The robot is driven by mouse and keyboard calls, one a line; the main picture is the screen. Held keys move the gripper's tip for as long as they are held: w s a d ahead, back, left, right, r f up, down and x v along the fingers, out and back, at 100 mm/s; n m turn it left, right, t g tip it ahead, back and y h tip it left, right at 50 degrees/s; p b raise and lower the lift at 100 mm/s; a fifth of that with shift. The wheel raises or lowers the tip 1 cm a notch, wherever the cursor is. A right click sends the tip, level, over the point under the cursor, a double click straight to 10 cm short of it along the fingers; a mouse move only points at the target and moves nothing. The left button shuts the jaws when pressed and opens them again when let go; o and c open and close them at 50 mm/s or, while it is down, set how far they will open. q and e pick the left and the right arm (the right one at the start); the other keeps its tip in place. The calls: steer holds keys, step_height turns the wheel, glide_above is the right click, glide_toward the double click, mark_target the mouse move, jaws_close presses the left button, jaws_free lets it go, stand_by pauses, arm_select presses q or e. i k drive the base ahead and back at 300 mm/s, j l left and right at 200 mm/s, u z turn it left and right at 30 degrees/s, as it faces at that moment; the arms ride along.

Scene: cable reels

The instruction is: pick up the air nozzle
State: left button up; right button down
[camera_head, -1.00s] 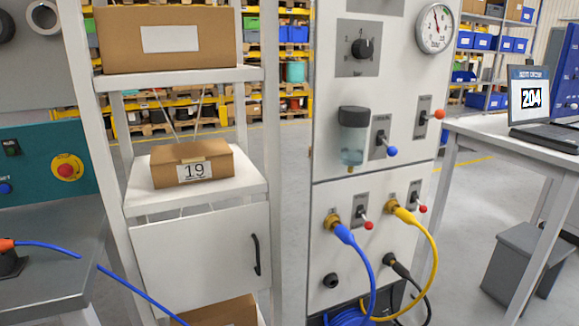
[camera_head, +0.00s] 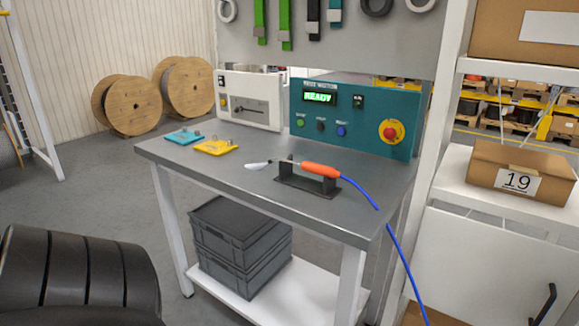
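The air nozzle (camera_head: 319,169) has an orange handle and a light grey tip that points left. It lies across a dark holder (camera_head: 306,186) on the grey workbench (camera_head: 262,192). A blue hose (camera_head: 359,191) runs from its right end over the bench's edge and down out of the picture. Neither of my grippers shows in this view. A black ribbed arm part of mine shows at the lower left, well apart from the nozzle.
A teal panel (camera_head: 372,112) with a red button and a white machine (camera_head: 250,98) stand behind. A blue-green plate (camera_head: 183,137) and a yellow plate (camera_head: 216,147) lie on the bench's left. Grey crates (camera_head: 240,250) sit below. A shelf with a box (camera_head: 520,172) is at right.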

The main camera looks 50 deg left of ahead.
mark_target(331, 172)
steer(key=u, duration=1.55)
